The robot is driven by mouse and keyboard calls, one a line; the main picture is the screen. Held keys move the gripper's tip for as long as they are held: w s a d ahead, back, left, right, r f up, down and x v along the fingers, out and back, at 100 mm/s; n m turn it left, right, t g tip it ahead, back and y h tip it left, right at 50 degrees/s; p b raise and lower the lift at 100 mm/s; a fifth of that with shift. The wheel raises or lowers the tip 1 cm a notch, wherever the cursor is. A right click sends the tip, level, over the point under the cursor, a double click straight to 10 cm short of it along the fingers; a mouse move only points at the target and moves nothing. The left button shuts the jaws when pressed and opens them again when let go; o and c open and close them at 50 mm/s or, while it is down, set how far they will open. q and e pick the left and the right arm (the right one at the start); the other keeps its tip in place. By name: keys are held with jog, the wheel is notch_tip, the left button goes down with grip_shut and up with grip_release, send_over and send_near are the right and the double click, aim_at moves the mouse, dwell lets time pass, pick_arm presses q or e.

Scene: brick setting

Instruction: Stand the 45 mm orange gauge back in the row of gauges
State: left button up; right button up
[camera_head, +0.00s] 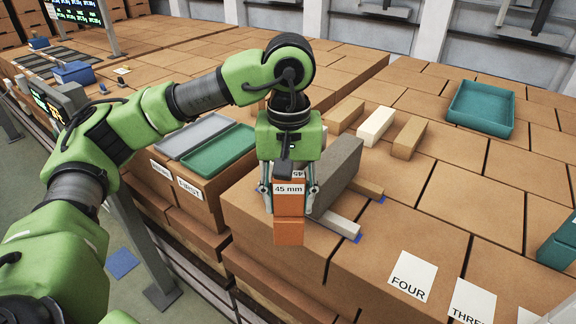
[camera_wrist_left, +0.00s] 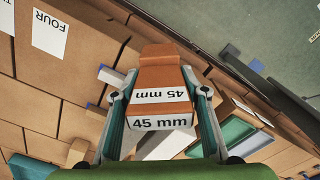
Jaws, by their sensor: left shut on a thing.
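The orange gauge (camera_head: 289,232), labelled "45 mm", hangs roughly upright in my left gripper (camera_head: 288,195). In the left wrist view, the gauge (camera_wrist_left: 161,78) sits between both fingers of the left gripper (camera_wrist_left: 161,98), with "45 mm" on two faces. It overlaps the front edge of the brick-coloured top; I cannot tell whether its lower end touches anything. A grey block (camera_head: 338,172) stands just right of the gripper. A pale bar (camera_head: 334,223) and a tan bar (camera_head: 367,187) with blue ends lie beside it. My right gripper is not seen.
A tan block (camera_head: 345,113), a cream block (camera_head: 375,126) and another tan block (camera_head: 408,138) lie behind. A green tray (camera_head: 218,150) and grey tray (camera_head: 191,134) are at left. A teal tray (camera_head: 481,108) is back right. The top near the "FOUR" label (camera_head: 411,277) is clear.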

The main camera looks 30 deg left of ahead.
aim_at(290, 233)
pick_arm(q)
jog(key=s+f+m, duration=0.1)
jog(key=s+d+f+m, duration=0.1)
jog(key=f+m, duration=0.1)
jog(key=s+d+f+m, duration=0.1)
jog(key=f+m, duration=0.1)
jog(key=shift+s+d, duration=0.1)
jog(key=shift+s, duration=0.15)
